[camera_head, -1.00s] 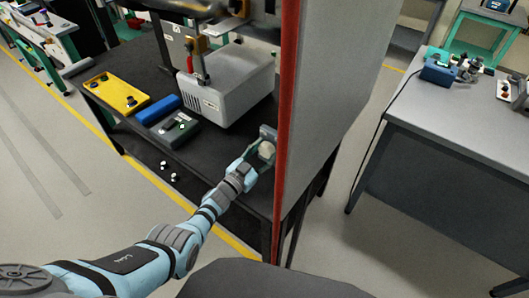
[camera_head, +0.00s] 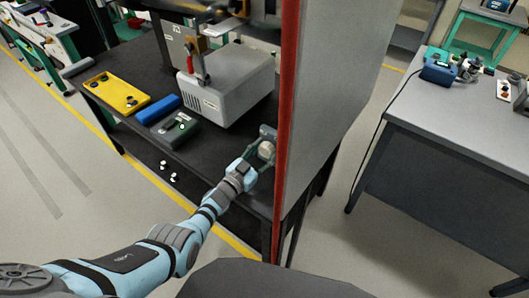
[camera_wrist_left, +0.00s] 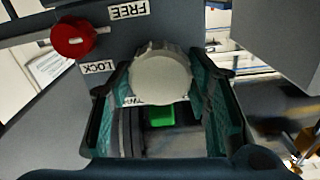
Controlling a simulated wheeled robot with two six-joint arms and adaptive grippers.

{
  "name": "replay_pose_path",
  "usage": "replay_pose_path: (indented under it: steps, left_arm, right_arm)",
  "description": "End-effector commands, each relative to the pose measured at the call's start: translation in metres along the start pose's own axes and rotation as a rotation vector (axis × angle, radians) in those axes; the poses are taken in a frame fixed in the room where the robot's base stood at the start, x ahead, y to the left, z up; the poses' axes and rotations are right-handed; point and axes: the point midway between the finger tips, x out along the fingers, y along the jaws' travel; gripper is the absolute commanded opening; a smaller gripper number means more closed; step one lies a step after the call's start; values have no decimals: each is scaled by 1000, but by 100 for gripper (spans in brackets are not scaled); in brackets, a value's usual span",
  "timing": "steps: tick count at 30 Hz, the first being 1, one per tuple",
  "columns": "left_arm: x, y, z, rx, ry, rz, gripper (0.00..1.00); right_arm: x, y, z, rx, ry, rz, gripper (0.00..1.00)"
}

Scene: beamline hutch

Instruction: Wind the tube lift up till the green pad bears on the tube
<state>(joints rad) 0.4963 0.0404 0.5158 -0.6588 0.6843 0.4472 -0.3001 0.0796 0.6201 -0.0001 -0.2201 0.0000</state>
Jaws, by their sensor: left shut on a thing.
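My left gripper (camera_head: 262,151) is at the right end of the dark bench, beside the grey panel. It is shut on a pale round knob (camera_head: 266,149). In the left wrist view, the teal fingers stand on either side of this ribbed knob (camera_wrist_left: 161,77). A green pad (camera_wrist_left: 160,116) shows below the knob, between the fingers, partly hidden. A grey plate (camera_wrist_left: 115,45) behind the knob carries FREE and LOCK labels and a red knob (camera_wrist_left: 74,38). I cannot make out the tube or whether the pad touches it. My right gripper is not in view.
A tall grey panel (camera_head: 330,90) with a red edge stands close right of the gripper. On the bench are a light grey box (camera_head: 228,85), a yellow tray (camera_head: 98,80), a blue block (camera_head: 158,108) and a dark green-grey box (camera_head: 190,133). A grey table (camera_head: 440,150) stands at right.

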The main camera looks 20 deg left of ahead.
Motion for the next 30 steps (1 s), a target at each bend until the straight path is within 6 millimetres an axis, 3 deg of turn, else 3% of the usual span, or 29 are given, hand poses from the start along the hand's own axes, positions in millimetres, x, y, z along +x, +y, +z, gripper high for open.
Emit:
replay_pose_path:
  steps: [16, 17, 20, 30]
  left_arm:
    - [0, 0, 0, 0, 0, 0, 17]
    - [0, 0, 0, 0, 0, 0, 46]
    - [0, 0, 0, 0, 0, -1, 62]
    - [0, 0, 0, 1, 0, 0, 64]
  right_arm:
    - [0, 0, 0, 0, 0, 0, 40]
    - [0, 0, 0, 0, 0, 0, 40]
    - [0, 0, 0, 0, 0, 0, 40]
    - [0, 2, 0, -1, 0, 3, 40]
